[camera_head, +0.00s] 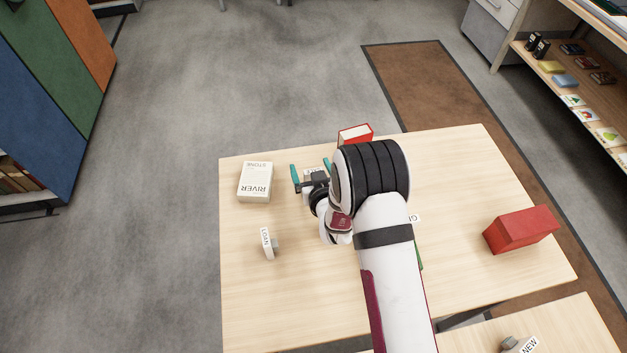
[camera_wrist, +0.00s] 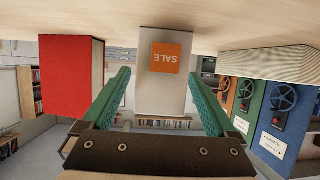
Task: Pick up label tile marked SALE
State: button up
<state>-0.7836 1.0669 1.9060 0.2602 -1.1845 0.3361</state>
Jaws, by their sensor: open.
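The orange label tile marked SALE (camera_wrist: 165,57) shows in the wrist view, upside down, on the face of a pale upright block (camera_wrist: 166,96). My gripper (camera_wrist: 160,73) has its two teal fingers spread, one to each side of the block in the picture. I cannot tell whether the fingers reach around it, and no grip shows. In the head view my gripper (camera_head: 311,167) is low over the far left part of the table, fingers apart. A small pale lettered piece (camera_head: 312,171) shows between them, mostly hidden; its word is unreadable.
The wooden table (camera_head: 300,310) carries a RIVER STONE book (camera_head: 255,182) left of my gripper and a red-and-white book (camera_head: 356,133) beyond it. A LOAN label (camera_head: 266,242) stands nearer, a red block (camera_head: 520,230) at right. A NEW label (camera_head: 530,345) is on another surface. My arm hides the middle.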

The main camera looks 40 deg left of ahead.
jog(key=c, duration=1.5)
jog(key=shift+o, duration=0.2)
jog(key=shift+r, duration=0.1)
